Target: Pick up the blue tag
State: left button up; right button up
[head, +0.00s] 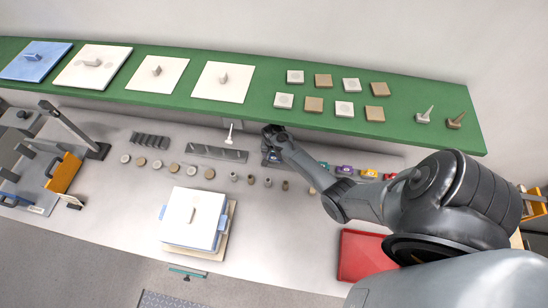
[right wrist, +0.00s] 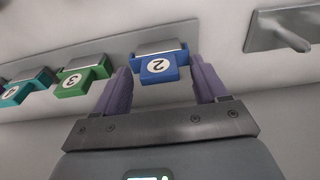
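The blue tag (right wrist: 160,67), marked with a white disc and the number 2, sits in a metal holder in the right wrist view. My right gripper (right wrist: 160,76) is open, with one purple finger on each side of the tag. The right finger looks close to the tag's edge; a gap shows on the left. Whether either finger touches it I cannot tell. In the head view my right arm reaches to the tag row below the green shelf and largely hides this spot. My left gripper is not in view.
A green tag (right wrist: 82,77) marked 3 and a teal tag (right wrist: 18,88) sit beside the blue one. Purple (head: 344,170) and orange (head: 369,174) tags continue the row. The green shelf (head: 265,110) runs behind. A red tray (head: 362,257) lies at the front right.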

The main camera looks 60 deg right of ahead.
jog(key=c, duration=1.1)
jog(key=shift+o, duration=0.2)
jog(key=shift+r, duration=0.1)
